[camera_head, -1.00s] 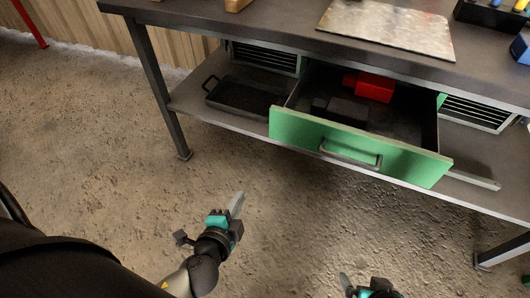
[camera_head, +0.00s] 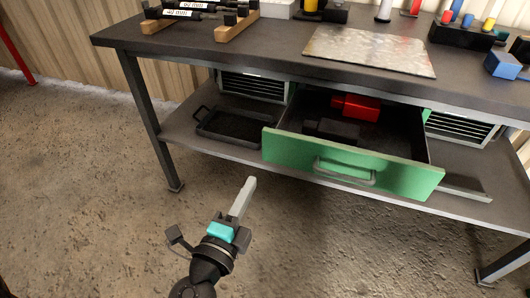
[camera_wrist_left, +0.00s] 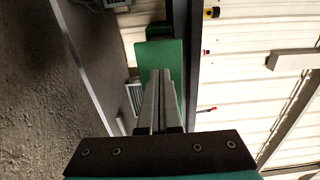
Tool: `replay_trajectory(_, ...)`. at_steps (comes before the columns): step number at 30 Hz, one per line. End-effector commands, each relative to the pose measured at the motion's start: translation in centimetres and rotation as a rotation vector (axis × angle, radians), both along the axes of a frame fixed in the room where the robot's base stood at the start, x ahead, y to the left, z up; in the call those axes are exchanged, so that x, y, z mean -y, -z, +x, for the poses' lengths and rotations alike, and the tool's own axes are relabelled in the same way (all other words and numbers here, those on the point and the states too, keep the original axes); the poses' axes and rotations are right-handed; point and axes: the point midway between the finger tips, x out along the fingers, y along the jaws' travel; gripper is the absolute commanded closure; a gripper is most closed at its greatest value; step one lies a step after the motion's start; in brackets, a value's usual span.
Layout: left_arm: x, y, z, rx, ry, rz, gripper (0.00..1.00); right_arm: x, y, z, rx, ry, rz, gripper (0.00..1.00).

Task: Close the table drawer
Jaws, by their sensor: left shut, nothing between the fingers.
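The table drawer (camera_head: 400,176) has a green front with a grey bar handle (camera_head: 344,171) and is pulled out from under the tabletop. Inside it lie a red block (camera_head: 356,107) and a dark block (camera_head: 332,130). My left gripper (camera_head: 250,184) is shut and empty, in front of the drawer and to the left of its handle, apart from it. In the left wrist view the shut fingers (camera_wrist_left: 159,90) point toward the green drawer front (camera_wrist_left: 160,58), which they partly cover. My right gripper does not show now.
The dark workbench (camera_head: 290,50) carries a metal plate (camera_head: 370,50), a dark block holder (camera_head: 462,36) and a blue box (camera_head: 502,65). A black tray (camera_head: 232,128) sits on the lower shelf. A table leg (camera_head: 150,125) stands at left. The floor in front is clear.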

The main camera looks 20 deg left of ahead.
Motion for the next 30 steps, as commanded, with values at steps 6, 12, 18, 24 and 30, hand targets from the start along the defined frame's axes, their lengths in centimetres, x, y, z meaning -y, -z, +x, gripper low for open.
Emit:
replay_trajectory(6,0.0,-0.3,3.3,0.002,0.0,-0.001,1.0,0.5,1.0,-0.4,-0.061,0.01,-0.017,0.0)
replay_trajectory(12,0.0,-0.2,6.2,0.002,0.0,-0.001,1.0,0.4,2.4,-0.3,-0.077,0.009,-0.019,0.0)
replay_trajectory(18,0.0,0.0,8.5,0.0,0.0,0.0,1.0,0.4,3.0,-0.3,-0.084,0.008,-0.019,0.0)
replay_trajectory(24,0.0,0.0,9.7,-0.002,0.0,0.0,1.0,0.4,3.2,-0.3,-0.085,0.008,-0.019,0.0)
replay_trajectory(30,0.0,0.0,9.9,-0.002,0.0,-0.001,1.0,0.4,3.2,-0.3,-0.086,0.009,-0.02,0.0)
